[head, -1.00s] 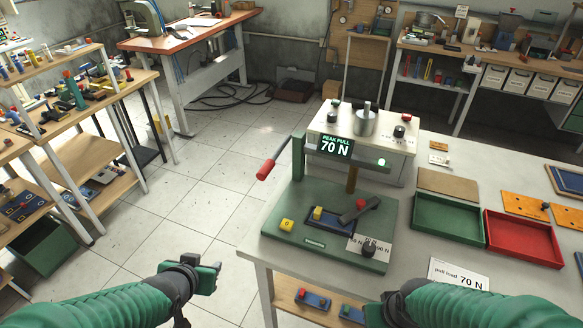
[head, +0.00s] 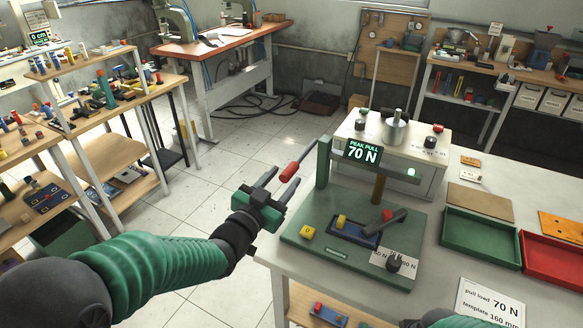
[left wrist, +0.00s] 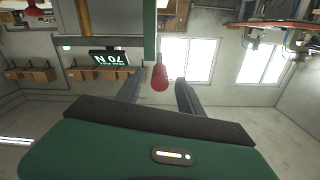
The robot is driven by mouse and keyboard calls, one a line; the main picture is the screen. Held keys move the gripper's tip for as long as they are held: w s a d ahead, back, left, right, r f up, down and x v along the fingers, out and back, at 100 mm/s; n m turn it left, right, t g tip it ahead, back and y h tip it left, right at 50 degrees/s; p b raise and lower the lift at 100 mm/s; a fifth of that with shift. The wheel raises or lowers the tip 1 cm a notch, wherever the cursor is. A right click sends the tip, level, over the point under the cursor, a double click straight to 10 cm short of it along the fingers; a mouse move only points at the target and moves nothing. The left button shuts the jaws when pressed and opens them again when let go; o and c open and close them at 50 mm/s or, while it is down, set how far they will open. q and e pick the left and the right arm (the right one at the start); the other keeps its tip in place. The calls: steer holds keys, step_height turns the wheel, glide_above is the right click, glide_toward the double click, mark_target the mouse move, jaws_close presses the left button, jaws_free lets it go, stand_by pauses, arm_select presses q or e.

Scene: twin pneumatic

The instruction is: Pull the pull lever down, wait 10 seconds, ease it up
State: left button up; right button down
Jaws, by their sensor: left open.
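The pull lever is on the left of a green test stand; its red handle (head: 290,171) sticks out toward the lower left, and the handle's red end also shows in the left wrist view (left wrist: 160,78). My left gripper (head: 281,182) is open close to the handle. In the left wrist view its two fingers (left wrist: 159,90) stand either side of the red end, without a visible grip. The stand's display (head: 363,151) reads "PEAK PULL 70 N". Only a bit of my right arm shows at the bottom edge; its gripper is out of view.
The stand's green base (head: 320,258) carries a yellow button (head: 307,232) and a small blue tray. A green tray (head: 480,238) and a red tray (head: 552,260) lie to the right. A card (head: 490,303) reads "pull load 70 N". Floor is free left of the table.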

mark_target(291, 167)
arm_select(q)
steer(key=x, duration=0.5)
steer(key=shift+s, duration=0.1)
steer(key=shift+c, duration=0.4)
jaws_close()
stand_by(0.9)
